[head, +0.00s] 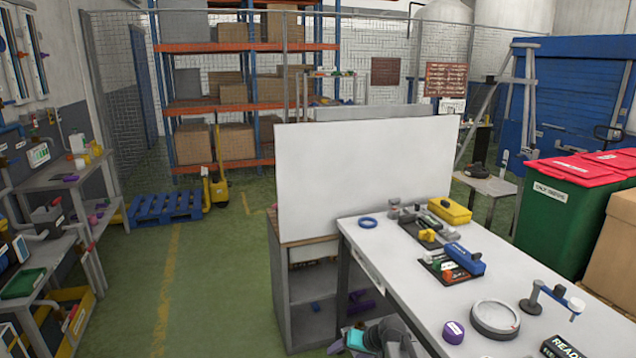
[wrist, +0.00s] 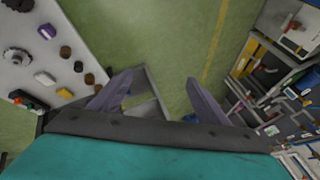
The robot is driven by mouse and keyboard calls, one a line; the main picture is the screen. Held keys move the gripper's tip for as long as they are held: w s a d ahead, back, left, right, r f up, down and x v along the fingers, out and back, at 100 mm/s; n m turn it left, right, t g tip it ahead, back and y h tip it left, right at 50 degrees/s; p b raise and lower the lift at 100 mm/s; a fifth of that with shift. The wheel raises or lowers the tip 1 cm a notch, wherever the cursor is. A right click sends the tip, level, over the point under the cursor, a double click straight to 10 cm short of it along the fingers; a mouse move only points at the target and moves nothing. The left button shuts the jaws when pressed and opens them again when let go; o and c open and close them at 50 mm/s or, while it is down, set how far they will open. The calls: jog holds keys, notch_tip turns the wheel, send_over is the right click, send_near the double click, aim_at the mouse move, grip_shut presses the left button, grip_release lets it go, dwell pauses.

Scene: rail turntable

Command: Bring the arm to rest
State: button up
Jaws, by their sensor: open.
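My gripper (wrist: 158,78) shows in the wrist view with its two grey fingers spread wide apart. Nothing is between the fingers. It hangs over green floor, with a grey frame partly behind the left finger. Part of my arm (head: 390,338), grey and teal, shows low at the bottom edge of the head view, beside the near left side of the white-topped table (head: 400,295). The fingers cannot be made out in the head view.
The table bears a round grey ring (head: 495,318), a purple round piece (head: 453,331), a blue device (head: 466,258) and a yellow box (head: 450,210). A white panel (head: 365,175) stands behind. Cluttered benches line the left. Green floor (head: 215,290) between is open.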

jog(key=s+f+g+h, duration=0.1)
jog(key=s+f+g, duration=0.2)
jog(key=s+f, duration=0.75)
jog(key=s+d+f+g+h, duration=0.1)
jog(key=s+f, duration=0.3)
jog(key=s, duration=0.7)
jog(key=s+d+f+g+h, duration=0.1)
jog(key=s+d+f+g, duration=0.3)
jog(key=s, duration=0.7)
jog(key=s+d+f+g+h, duration=0.2)
jog(key=s+f, duration=0.3)
jog(key=s, duration=0.6)
jog(key=shift+s+d+n+g, duration=0.25)
jog(key=shift+s+n+g, duration=0.05)
jog(key=shift+s, duration=0.05)
jog(key=shift+r, duration=0.1)
